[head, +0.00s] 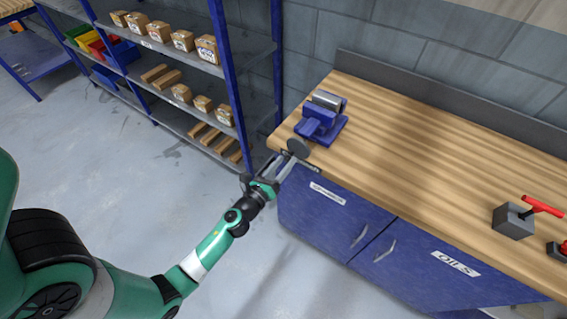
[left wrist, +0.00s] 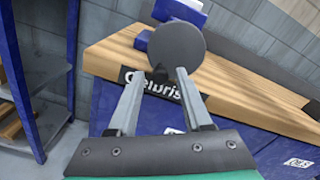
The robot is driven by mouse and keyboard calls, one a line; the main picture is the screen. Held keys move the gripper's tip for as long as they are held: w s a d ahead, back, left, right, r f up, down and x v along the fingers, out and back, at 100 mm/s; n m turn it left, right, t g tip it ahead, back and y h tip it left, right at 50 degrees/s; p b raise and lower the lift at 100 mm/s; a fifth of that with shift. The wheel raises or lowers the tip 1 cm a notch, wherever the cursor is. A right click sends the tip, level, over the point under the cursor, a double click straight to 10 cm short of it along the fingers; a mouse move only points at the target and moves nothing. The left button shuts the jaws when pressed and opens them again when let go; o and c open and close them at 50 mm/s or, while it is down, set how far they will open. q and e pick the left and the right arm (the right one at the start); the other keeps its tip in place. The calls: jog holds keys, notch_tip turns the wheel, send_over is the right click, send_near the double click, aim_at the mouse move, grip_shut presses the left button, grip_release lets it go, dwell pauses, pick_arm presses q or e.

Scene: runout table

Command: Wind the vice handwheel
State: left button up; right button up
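The blue vice (head: 321,117) stands on the left end of the wooden bench top, and its upper part also shows in the left wrist view (left wrist: 180,11). Its round dark grey handwheel (head: 298,147) faces the front edge; in the left wrist view the wheel (left wrist: 176,54) fills the top middle. A small dark knob (left wrist: 160,75) shows at the wheel's lower left rim. My left gripper (head: 292,163) is just in front of the wheel, its fingers apart (left wrist: 160,78) on either side of the knob in the picture. Contact cannot be told. My right gripper is not in view.
The bench top (head: 420,150) is clear right of the vice up to a grey block with a red handle (head: 513,221). Blue cabinet doors (head: 325,215) lie below. A blue shelf rack (head: 228,67) with boxes stands at left. The floor (head: 130,200) is open.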

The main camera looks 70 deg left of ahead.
pick_arm(q)
grip_shut()
